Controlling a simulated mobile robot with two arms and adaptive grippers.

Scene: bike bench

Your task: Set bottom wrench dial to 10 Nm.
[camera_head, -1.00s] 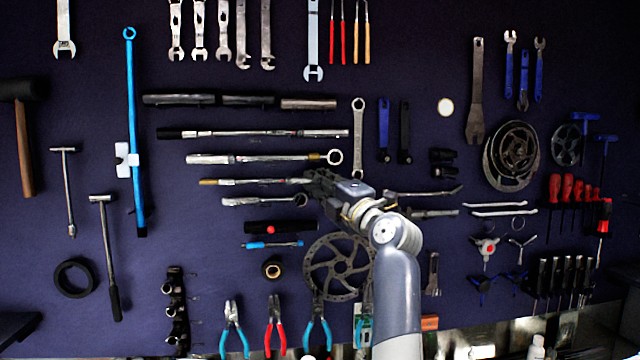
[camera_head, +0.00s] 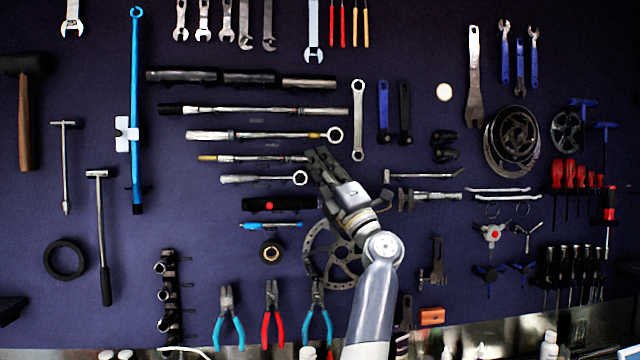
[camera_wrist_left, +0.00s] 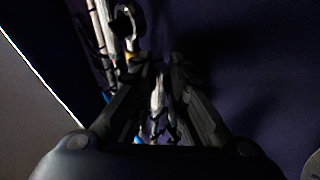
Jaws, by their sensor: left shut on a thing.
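Several wrenches hang level on the dark wall panel. One slim wrench with a brass-coloured left tip (camera_head: 245,158) has its right end at my left gripper (camera_head: 316,156). The gripper's dark fingers point up and to the left and are shut on that right end, which they partly hide. A shorter wrench with a ring end (camera_head: 262,179) hangs just below. In the dim left wrist view, the fingers (camera_wrist_left: 160,72) close together by a pale bar, with a ring end at the upper left. No dial marks or numbers are readable. My right gripper is not in view.
A longer ring-ended wrench (camera_head: 262,135) hangs just above. A black tool with a red dot (camera_head: 280,203) and a brake disc (camera_head: 335,265) are below the gripper. A double-ring spanner (camera_head: 358,120) hangs close to its upper right.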

